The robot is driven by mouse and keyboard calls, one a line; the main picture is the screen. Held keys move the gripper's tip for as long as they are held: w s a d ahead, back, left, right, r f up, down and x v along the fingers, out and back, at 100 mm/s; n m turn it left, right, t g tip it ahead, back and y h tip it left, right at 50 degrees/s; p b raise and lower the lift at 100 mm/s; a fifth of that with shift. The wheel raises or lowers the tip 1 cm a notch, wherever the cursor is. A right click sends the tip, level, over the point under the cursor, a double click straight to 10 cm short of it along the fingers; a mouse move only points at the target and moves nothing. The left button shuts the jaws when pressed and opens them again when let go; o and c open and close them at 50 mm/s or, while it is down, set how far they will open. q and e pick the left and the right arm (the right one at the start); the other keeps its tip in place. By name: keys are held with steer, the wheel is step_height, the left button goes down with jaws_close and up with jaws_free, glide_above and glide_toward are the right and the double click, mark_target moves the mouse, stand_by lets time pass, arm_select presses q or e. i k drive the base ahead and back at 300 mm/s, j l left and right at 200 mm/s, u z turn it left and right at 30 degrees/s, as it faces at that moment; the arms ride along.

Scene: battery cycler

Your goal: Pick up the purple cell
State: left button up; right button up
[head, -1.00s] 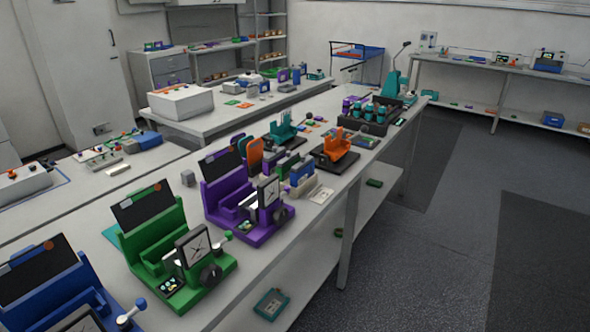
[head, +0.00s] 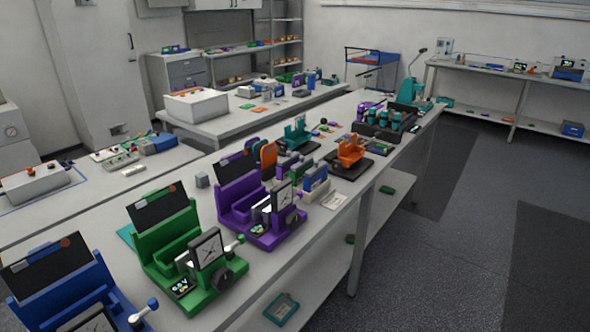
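No separate purple cell can be picked out with certainty. Small purple shapes (head: 368,108) show at the far end of the long bench, at the back left of a dark holder (head: 372,131). They are too small to tell whether they are cells. Several upright teal cylinders with dark parts (head: 395,117) stand in that holder. A large purple cradle device (head: 238,205) with a dial and a dark panel stands mid-bench. Neither of my grippers is in view.
A green cradle (head: 165,250) and a blue cradle (head: 60,290) stand at the near end of the bench. An orange cradle (head: 350,150) and a teal one (head: 296,133) stand before the dark holder. Open floor (head: 450,250) lies to the right.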

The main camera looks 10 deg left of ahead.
mark_target(282, 172)
steer(key=i+l+z, duration=0.2)
steer(key=i+l, duration=0.45)
steer(key=i, duration=0.2)
